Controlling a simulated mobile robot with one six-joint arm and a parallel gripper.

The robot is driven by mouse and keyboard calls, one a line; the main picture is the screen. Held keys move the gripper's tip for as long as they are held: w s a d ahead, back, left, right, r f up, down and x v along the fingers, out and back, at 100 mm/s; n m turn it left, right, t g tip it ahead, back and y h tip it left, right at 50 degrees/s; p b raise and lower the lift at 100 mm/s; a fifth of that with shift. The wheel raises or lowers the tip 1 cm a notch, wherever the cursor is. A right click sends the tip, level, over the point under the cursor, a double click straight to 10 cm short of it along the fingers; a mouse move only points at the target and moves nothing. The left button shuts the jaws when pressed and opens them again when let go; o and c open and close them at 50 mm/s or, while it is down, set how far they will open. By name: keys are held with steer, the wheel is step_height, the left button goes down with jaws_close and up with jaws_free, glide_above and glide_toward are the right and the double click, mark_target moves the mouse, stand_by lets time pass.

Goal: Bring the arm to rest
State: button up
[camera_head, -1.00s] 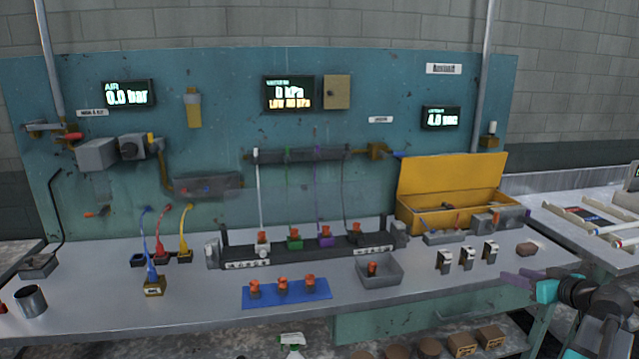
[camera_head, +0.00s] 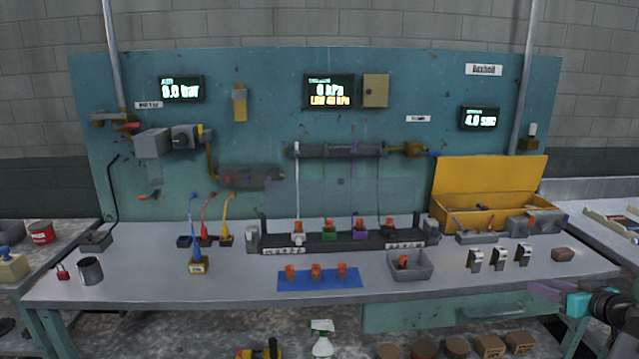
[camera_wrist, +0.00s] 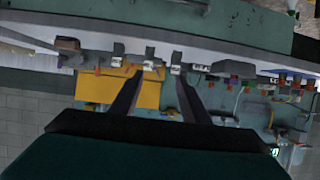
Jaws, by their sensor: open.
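My gripper (camera_head: 555,297) shows at the lower right edge of the head view, off the front right corner of the workbench (camera_head: 120,291). In the wrist view its two dark fingers (camera_wrist: 157,92) stand apart with nothing between them. The wrist view is upside down, with the yellow box (camera_wrist: 150,93) and the bench edge behind the fingers. The gripper touches nothing that I can see. Part of my arm is cut off by the right edge of the head view.
The bench holds an open yellow box (camera_head: 447,212), a grey tray (camera_head: 410,272), a blue mat (camera_head: 292,280), a dark rack (camera_head: 345,243) and a metal cup (camera_head: 90,270). A spray bottle (camera_head: 322,343) and several brown boxes sit below. A side table (camera_head: 600,225) stands at right.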

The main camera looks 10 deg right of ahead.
steer(key=w+a+f+n+g+y, duration=0.1)
steer(key=w+a+f+y, duration=0.2)
steer(key=w+a+f, duration=0.5)
steer(key=w+a+f+n+g+y, duration=0.2)
steer(key=w+a+f, duration=0.2)
steer(key=a+f, duration=0.8)
steer(key=s+a+f+n+g+y, duration=0.1)
steer(key=s+a+f+g, duration=0.15)
steer(key=a+f, duration=0.75)
steer(key=s+a+f+n+g+y, duration=0.1)
steer(key=s+a+f+g, duration=0.15)
steer(key=a+f, duration=0.75)
steer(key=s+a+f+g+h, duration=0.1)
steer(key=s+a+f+g, duration=0.4)
steer(key=s+a, duration=0.4)
steer(key=s+a+f+g, duration=0.2)
steer(key=s+a+f, duration=0.5)
steer(key=s+a, duration=0.3)
steer(key=s+d+f+g+h, duration=0.1)
steer(key=s+f+g+h, duration=0.3)
steer(key=s, duration=0.8)
steer(key=s+d+f+m+h, duration=0.1)
steer(key=s+d+m, duration=0.1)
steer(key=d+m, duration=0.2)
steer(key=d, duration=0.2)
steer(key=shift+s+d+m+h, duration=0.2)
steer(key=shift+d+m+h, duration=0.1)
steer(key=shift+h, duration=0.1)
